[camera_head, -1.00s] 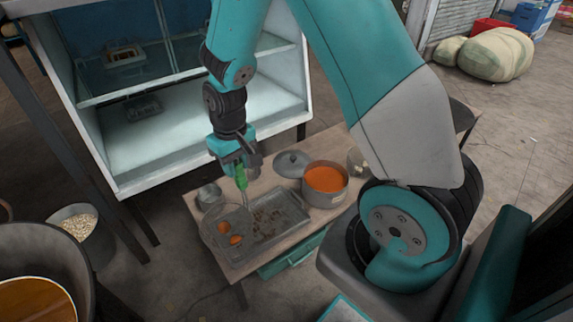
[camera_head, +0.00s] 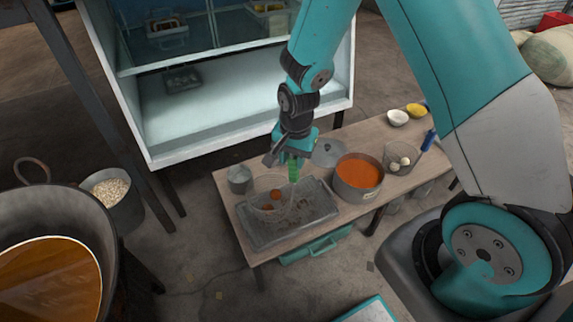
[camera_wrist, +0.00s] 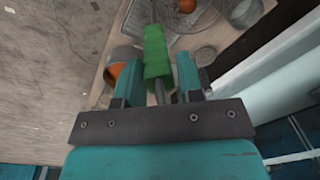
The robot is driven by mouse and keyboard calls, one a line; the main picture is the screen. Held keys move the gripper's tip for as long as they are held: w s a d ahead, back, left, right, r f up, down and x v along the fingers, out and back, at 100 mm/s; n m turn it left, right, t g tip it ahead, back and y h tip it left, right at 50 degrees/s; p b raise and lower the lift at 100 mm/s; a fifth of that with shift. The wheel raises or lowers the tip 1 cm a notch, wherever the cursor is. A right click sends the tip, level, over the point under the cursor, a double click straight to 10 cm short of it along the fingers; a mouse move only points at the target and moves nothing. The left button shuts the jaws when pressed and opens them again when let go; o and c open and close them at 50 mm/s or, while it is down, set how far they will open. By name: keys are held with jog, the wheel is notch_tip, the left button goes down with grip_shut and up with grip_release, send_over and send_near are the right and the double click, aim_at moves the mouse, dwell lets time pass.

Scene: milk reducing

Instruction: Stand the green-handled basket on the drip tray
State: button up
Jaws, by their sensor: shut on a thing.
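My gripper (camera_head: 293,157) is shut on the green handle (camera_head: 294,172) of a wire-mesh basket (camera_head: 262,204). In the wrist view the green handle (camera_wrist: 156,55) stands between the two fingers. The basket holds orange-brown balls (camera_head: 276,195). It appears over the left part of the drip tray (camera_head: 262,239), a grey rectangular metal tray on the wooden bench. Whether the basket's bottom touches the tray is hard to tell. Dark bits lie in the tray's right part. The tray shows partly in the wrist view (camera_wrist: 142,15), beyond the handle.
A pot of orange liquid (camera_head: 359,178) stands right of the tray, with a lid (camera_head: 328,152) behind. A metal cup (camera_head: 240,179) stands at the left. A blue-handled basket (camera_head: 402,160) and two bowls (camera_head: 397,117) are farther right. A glass cabinet (camera_head: 230,115) rises behind.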

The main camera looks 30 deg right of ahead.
notch_tip(320, 180, down, 8)
jog(key=a+m+b, duration=0.2)
jog(key=m+b, duration=0.2)
jog(key=b, duration=0.1)
jog(key=shift+w+f+b, duration=0.15)
jog(key=shift+f+b, duration=0.05)
jog(key=shift+b, duration=0.2)
jog(key=shift+f, duration=0.25)
dwell(0.3)
jog(key=o, duration=1.1)
jog(key=shift+o, duration=0.2)
notch_tip(320, 180, up, 17)
jog(key=s+p, duration=0.1)
jog(key=p, duration=0.2)
jog(key=shift+s+d+r, duration=0.15)
jog(key=shift+d+r, duration=0.05)
jog(key=shift+d, duration=0.1)
